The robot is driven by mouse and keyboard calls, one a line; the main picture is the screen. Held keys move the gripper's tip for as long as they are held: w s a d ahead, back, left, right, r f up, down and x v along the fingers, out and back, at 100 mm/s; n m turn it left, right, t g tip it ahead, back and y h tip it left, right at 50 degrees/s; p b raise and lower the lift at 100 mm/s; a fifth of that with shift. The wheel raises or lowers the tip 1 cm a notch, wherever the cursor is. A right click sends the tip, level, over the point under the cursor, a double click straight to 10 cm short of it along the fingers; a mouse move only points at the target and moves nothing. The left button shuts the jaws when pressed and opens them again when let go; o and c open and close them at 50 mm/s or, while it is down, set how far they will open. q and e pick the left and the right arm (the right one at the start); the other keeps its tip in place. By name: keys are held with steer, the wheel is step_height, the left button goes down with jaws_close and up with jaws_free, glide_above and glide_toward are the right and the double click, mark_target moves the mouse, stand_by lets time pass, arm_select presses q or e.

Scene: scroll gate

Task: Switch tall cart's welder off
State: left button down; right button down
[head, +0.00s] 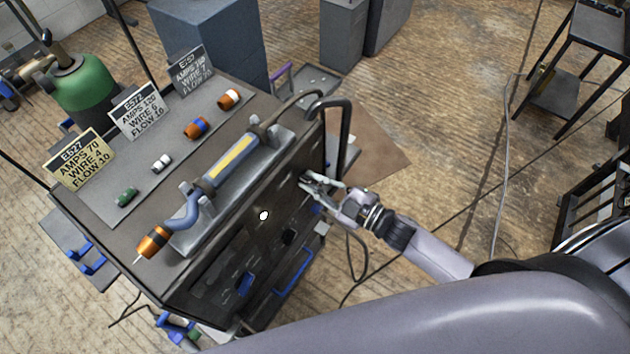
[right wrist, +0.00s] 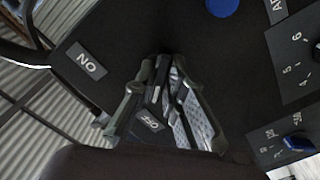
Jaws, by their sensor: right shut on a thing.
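The welder cart (head: 85,197) stands at the left of the head view, its dark front panel (head: 262,232) facing my right arm. My right gripper (head: 308,182) is at the upper right of this panel. In the right wrist view its fingers (right wrist: 163,88) are shut on a small dark switch, which they mostly hide. An ON label (right wrist: 87,62) lies to the left of the fingers, and an OFF label (right wrist: 152,121) shows between them. I cannot tell the switch's exact position. My left gripper is in neither view.
A welding torch (head: 222,168) rests in a holder on the cart top, with several small nozzles and signs (head: 80,160) behind it. A black handle (head: 345,125) rises near my gripper. A blue knob (right wrist: 298,142) and dials sit on the panel.

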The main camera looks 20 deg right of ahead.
steer(key=c, duration=1.7)
jaws_free()
steer(key=shift+o, duration=0.2)
steer(key=v, duration=1.2)
steer(key=shift+d, duration=0.1)
